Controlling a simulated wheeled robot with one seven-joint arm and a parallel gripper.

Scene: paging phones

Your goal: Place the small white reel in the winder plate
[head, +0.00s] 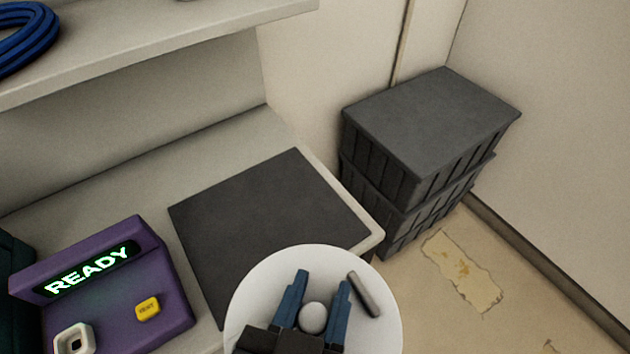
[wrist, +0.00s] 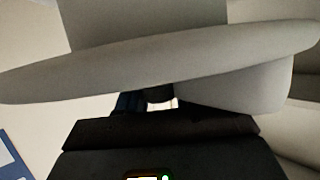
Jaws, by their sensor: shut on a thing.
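A white round disc with a raised rounded knob, apparently the small white reel (head: 262,285), is at the bottom of the head view, over the front part of the counter. My gripper (head: 322,279) is shut on its knob, with one blue finger on each side. A short grey peg stands on the disc to the right of the fingers. In the wrist view the reel (wrist: 100,78) appears edge-on as a wide pale flange with cylindrical parts, very close to the camera and covering most of the fingers. I cannot make out a winder plate in either view.
A purple box (head: 120,255) with a lit READY display and a yellow button (head: 148,308) stands at the left. A dark mat (head: 265,215) lies bare on the counter. Stacked dark crates (head: 425,150) stand beyond its right end. A shelf (head: 160,45) hangs above.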

